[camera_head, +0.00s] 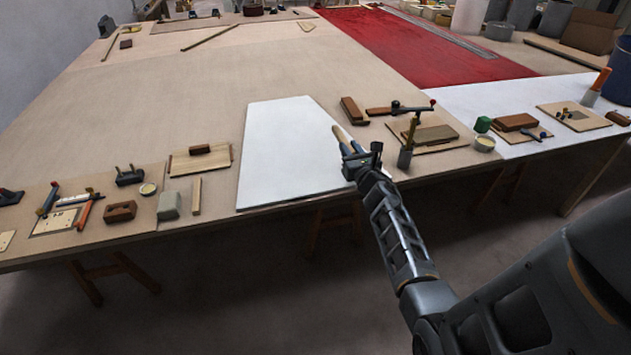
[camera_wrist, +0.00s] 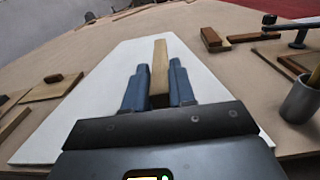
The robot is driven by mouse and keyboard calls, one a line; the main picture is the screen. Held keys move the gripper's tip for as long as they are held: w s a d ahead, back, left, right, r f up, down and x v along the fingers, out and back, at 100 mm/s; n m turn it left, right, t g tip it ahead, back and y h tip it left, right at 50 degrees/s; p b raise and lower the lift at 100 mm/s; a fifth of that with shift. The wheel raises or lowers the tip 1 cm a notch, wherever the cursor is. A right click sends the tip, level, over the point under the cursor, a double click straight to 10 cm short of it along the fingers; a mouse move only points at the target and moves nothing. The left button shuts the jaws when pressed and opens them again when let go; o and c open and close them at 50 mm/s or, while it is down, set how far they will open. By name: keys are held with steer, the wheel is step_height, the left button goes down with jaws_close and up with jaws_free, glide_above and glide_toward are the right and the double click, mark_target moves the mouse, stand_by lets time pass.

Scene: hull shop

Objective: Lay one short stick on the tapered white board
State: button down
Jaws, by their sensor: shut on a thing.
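The tapered white board (camera_head: 285,150) lies flat near the front edge of the long bench, narrow end away from me. My gripper (camera_head: 352,150) is over the right side of this board in the head view. In the wrist view my gripper (camera_wrist: 159,90) is shut on a short pale wooden stick (camera_wrist: 160,62), which points forward between the blue fingers. The white board (camera_wrist: 110,90) shows beneath and around it. I cannot tell whether the stick touches the board. Another short stick (camera_head: 197,196) lies on the bench left of the board.
Wooden blocks (camera_head: 354,110), a grey cup (camera_head: 405,158) and a board with tools (camera_head: 432,138) stand right of the white board. Left are a thin wooden panel (camera_head: 201,160), a brick-coloured block (camera_head: 120,211) and a grey block (camera_head: 168,205).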

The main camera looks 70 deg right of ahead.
steer(key=b, duration=1)
glide_above(318, 190)
steer(key=d, duration=0.1)
steer(key=f, duration=0.6)
steer(key=shift+s, duration=0.3)
steer(key=shift+w+a+b, duration=0.4)
steer(key=shift+b, duration=0.35)
step_height(318, 190, down, 4)
steer(key=b, duration=0.3)
steer(key=shift+b, duration=0.4)
steer(key=shift+f, duration=0.15)
steer(key=c, duration=0.9)
jaws_free()
steer(key=shift+c, duration=0.2)
